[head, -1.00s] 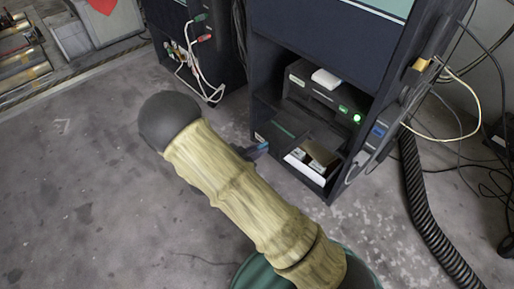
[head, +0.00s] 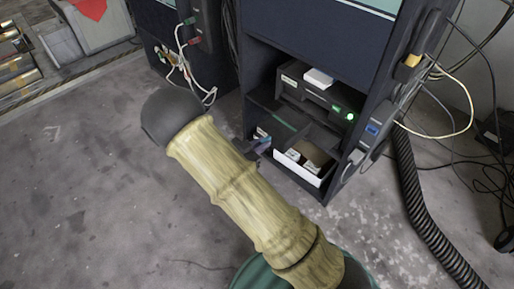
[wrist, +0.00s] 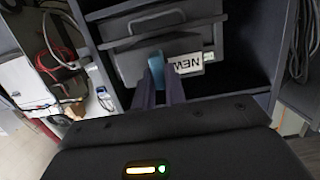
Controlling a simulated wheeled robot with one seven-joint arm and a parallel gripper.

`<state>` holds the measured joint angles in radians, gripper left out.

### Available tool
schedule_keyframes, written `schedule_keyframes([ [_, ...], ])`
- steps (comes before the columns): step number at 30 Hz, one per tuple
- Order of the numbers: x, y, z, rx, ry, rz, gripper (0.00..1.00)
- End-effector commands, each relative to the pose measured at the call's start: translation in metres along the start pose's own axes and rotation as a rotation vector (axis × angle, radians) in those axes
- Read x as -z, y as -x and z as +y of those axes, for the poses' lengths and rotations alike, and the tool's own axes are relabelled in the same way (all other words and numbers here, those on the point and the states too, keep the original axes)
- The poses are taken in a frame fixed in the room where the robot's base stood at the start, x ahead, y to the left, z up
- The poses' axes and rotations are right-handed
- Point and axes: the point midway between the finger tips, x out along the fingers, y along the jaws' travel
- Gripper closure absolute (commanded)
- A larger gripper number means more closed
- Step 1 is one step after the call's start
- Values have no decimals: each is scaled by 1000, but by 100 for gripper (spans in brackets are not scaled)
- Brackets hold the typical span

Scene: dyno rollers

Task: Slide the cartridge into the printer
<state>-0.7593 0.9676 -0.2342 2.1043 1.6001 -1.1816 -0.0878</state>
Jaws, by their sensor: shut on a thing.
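My gripper (wrist: 158,88) is shut on a small blue piece, apparently the cartridge (wrist: 157,62). In the wrist view it points at a dark grey unit in the cabinet shelf, close to a white label reading NEW (wrist: 187,64). Whether it touches the unit I cannot tell. In the head view the gripper (head: 256,149) is mostly hidden behind my arm, at the shelf's front left, with a bluish tip showing. A black unit with a green light, likely the printer (head: 318,97), stands in the shelf. Its slot cannot be made out.
A white open box (head: 301,168) with small items sits low in the cabinet (head: 318,38). Cables and a ribbed black hose (head: 420,210) lie to the right. A second cabinet with loose wires (head: 183,62) stands left. The floor at left is clear.

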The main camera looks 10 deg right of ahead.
Motion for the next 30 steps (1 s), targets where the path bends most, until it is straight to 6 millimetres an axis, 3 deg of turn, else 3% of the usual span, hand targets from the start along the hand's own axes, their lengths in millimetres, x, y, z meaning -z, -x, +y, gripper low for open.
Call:
schedule_keyframes([
  [30, 12, -56, 1, -3, -2, 4, 100],
])
